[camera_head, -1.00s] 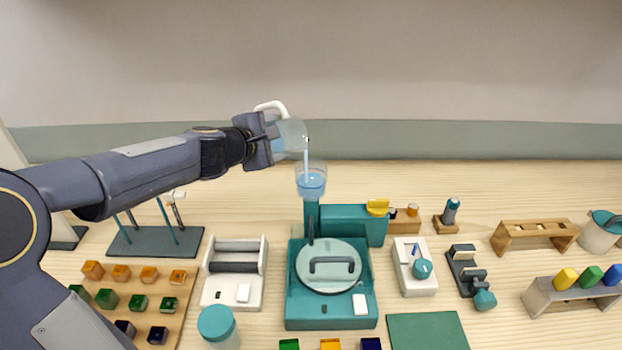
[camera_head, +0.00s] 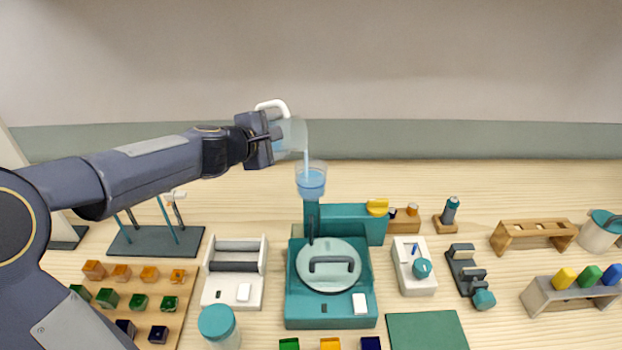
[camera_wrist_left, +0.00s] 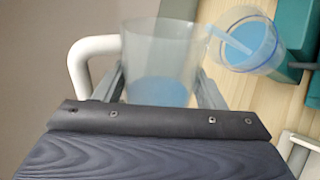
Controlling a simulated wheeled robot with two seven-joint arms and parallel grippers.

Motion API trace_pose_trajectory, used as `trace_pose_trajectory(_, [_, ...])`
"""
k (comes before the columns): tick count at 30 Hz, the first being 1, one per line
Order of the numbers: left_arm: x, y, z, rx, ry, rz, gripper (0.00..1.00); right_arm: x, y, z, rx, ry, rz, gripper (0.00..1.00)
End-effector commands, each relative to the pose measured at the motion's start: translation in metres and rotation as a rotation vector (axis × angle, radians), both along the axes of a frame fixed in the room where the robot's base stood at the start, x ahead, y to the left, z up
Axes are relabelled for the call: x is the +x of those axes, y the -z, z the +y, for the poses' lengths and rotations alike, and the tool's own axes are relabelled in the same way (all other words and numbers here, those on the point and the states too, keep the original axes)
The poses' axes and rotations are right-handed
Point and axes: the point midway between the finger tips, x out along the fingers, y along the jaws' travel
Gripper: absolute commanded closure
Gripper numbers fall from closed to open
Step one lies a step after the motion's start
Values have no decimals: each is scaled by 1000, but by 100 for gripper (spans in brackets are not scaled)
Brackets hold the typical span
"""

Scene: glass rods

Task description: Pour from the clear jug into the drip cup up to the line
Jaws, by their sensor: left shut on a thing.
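My left gripper (camera_head: 270,138) is shut on the clear jug (camera_head: 293,135), which is tilted to the right with its white handle (camera_head: 272,106) on top. A thin pale-blue stream falls from the jug's lip into the clear drip cup (camera_head: 311,182). The cup sits on the teal stand and holds blue liquid. In the left wrist view, the jug (camera_wrist_left: 160,45) has blue liquid near its bottom, and the stream reaches the cup (camera_wrist_left: 240,40). My right gripper is not in view.
The teal machine (camera_head: 300,310) with a round lid stands below the cup. A white device (camera_head: 255,285) and a teal-lidded jar (camera_head: 217,322) are left of it. A rack with thin rods (camera_head: 150,243) and a block board stand further left. Wooden holders (camera_head: 535,236) are at the right.

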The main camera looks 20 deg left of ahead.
Motion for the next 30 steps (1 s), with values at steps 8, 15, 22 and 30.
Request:
trace_pose_trajectory(8, [0,0,0,-1,-1,-1,69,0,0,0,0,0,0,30])
trace_pose_trajectory(15, [7,4,2,-143,-2,16,69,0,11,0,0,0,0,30])
trace_pose_trajectory(22, [14,6,-1,-402,-1,48,69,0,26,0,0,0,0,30])
trace_pose_trajectory(30, [12,9,-4,-649,0,77,69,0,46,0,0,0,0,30])
